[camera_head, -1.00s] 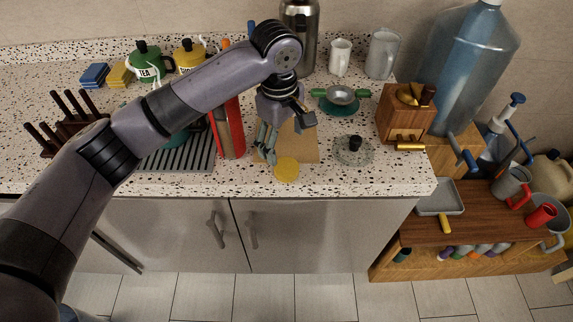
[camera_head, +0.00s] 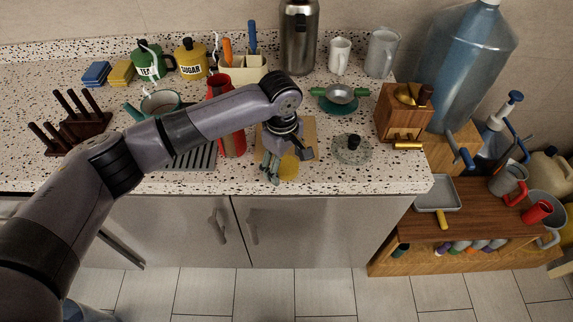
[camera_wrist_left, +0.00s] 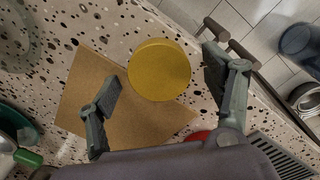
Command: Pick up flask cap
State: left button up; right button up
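The flask cap appears to be the round yellow disc (camera_head: 289,167) on the counter near its front edge. In the left wrist view the yellow disc (camera_wrist_left: 159,70) lies beyond and between the spread fingers, partly over a brown board (camera_wrist_left: 83,87). My left gripper (camera_head: 270,170) is over the counter beside the disc and hides part of it. In the left wrist view my left gripper (camera_wrist_left: 160,95) is open and empty. A steel flask (camera_head: 299,40) stands upright at the back of the counter. My right gripper is not in view.
A red bottle-like item (camera_head: 232,140) stands left of the gripper. A glass lid (camera_head: 352,149) with a black knob lies to the right. A wooden grinder (camera_head: 402,113) stands at the right end. The counter's front strip is mostly clear.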

aim_at(285, 165)
pick_arm(q)
jog(key=c, duration=0.9)
jog(key=shift+r, duration=0.2)
notch_tip(285, 165, up, 20)
jog(key=shift+f+b, duration=0.15)
jog(key=shift+b, duration=1.1)
